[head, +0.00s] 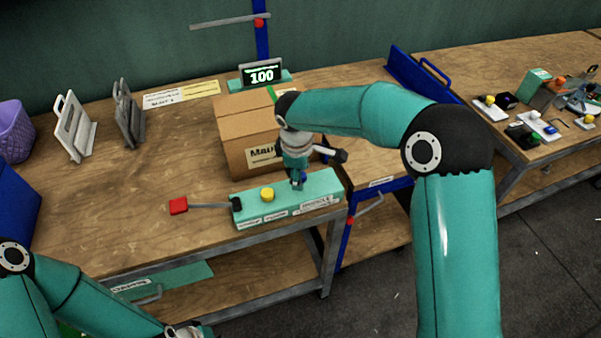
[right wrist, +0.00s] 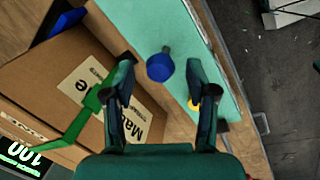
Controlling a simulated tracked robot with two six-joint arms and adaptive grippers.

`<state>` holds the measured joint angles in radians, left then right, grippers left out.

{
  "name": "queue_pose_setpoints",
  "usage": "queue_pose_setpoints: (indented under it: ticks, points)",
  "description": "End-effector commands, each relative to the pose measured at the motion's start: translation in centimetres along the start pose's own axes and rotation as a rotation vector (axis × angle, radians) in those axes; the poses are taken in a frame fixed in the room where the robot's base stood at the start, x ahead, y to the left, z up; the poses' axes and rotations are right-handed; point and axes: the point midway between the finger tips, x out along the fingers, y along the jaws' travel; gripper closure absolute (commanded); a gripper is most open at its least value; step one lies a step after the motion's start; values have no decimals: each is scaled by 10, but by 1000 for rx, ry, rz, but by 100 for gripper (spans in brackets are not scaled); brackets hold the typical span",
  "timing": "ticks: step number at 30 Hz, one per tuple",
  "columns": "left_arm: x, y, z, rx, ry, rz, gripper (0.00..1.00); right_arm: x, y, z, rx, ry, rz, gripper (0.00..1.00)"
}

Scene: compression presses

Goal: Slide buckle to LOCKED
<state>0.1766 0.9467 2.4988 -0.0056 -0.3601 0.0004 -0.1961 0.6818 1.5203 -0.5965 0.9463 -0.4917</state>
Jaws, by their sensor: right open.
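A teal base block (head: 245,213) with labels on its front sits at the front edge of the wooden bench. It carries a yellow knob (head: 267,194) and a blue knob (right wrist: 160,67), which in the head view is mostly hidden by my right gripper (head: 297,184). I cannot tell which part is the buckle; the small label text is unreadable. In the right wrist view my right gripper (right wrist: 160,76) is open, its fingers on either side of the blue knob with gaps to both. The left arm's end is cut off at the bottom edge; its fingers are not visible.
A brown carton (head: 240,130) stands behind the teal block, with a green strap. A display (head: 262,75) behind it reads 100. A red-ended lever (head: 179,205) extends left from the block. A second bench (head: 450,55) with small parts stands at right.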

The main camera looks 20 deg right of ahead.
Motion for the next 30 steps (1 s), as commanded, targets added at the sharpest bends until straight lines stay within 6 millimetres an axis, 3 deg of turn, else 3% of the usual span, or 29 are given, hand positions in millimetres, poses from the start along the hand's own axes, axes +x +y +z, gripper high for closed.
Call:
queue_pose_setpoints:
  ticks: [4,13,23,30]
  points:
    - [-1,0,0,0,0,0,100,10,0,2,1,-1,-2,43]
    - [-1,0,0,0,0,0,100,11,0,1,2,0,-1,43]
    - [-1,0,0,0,0,0,100,11,0,1,2,0,0,98]
    - [-1,0,0,0,0,0,100,10,0,1,2,1,0,100]
